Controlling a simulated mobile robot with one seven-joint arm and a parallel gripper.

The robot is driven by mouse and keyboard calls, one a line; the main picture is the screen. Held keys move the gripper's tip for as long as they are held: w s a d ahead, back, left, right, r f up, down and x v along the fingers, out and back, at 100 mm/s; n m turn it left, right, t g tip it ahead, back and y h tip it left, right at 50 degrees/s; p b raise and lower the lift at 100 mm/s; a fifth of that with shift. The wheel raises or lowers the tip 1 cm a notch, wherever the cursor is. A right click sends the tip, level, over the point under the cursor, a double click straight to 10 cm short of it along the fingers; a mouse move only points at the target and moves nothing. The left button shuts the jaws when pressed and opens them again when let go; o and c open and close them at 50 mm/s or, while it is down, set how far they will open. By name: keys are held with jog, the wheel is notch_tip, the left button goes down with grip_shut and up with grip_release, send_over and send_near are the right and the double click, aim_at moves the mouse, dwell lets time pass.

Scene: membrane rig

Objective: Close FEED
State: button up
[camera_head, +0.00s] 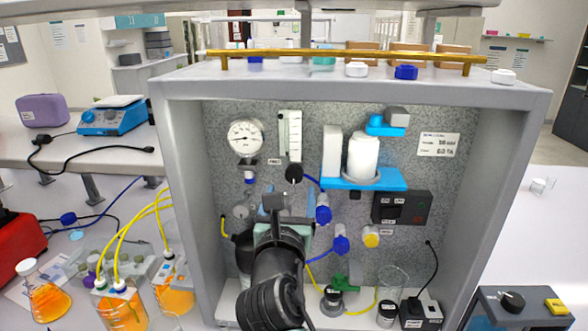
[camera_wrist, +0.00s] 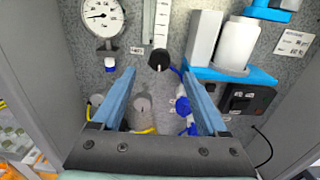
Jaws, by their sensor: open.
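No label clearly reading FEED can be made out. A round black knob (camera_wrist: 158,60) sits on the speckled panel below the flow tube, with a small label (camera_wrist: 137,50) to its left, too small to read surely. It also shows in the head view (camera_head: 294,173). A round grey knob (camera_wrist: 141,105) sits lower, beside yellow tubing; it appears partly behind my arm in the head view (camera_head: 240,212). My gripper (camera_wrist: 158,72) is open, its two blue fingers wide apart and pointing at the panel. Nothing is between them in grasp; the black knob appears between the fingertips.
A pressure gauge (camera_head: 245,138) and flow tube (camera_head: 290,135) are above. Blue-handled valves (camera_head: 323,208) and a yellow-capped one (camera_head: 371,236) lie to the right. A blue shelf (camera_head: 390,180) holds a white canister. The grey cabinet walls (camera_head: 185,200) enclose the panel on both sides.

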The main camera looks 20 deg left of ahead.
aim_at(294, 175)
jog(key=shift+p+x, duration=0.7)
jog(key=shift+x, duration=3.1)
grip_shut()
